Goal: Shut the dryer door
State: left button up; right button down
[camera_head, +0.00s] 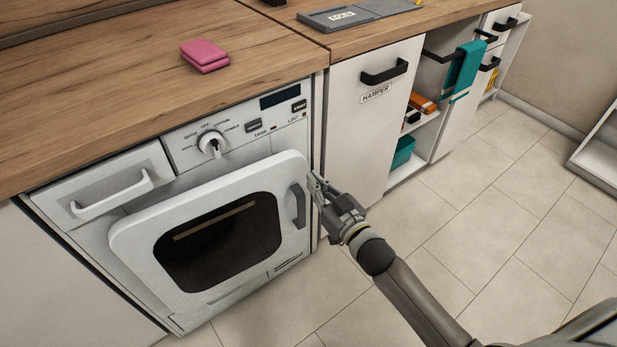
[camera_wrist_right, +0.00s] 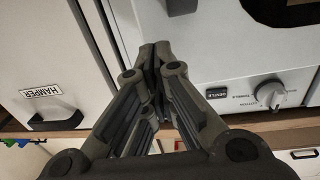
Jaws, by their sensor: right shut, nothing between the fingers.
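The dryer (camera_head: 200,307) stands under the wooden counter, with its control panel above the door. The white dryer door (camera_head: 132,245) has a dark window and a dark handle (camera_head: 299,205) on its right side. It stands a little ajar, tilted out from the dryer front. My right gripper (camera_head: 314,183) is shut and empty, close to the door's right edge beside the handle. Whether it touches the door I cannot tell. In the right wrist view my fingers (camera_wrist_right: 155,55) are together in front of the white dryer front. My left gripper is not in view.
Right of the dryer are the hamper cabinet (camera_head: 345,135) with a black handle, open shelves and a teal towel (camera_head: 464,70). The tiled floor (camera_head: 480,240) in front is clear.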

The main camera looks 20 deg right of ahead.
aim_at(302, 169)
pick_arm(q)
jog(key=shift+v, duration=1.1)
pick_arm(e)
jog(key=shift+x, duration=1.6)
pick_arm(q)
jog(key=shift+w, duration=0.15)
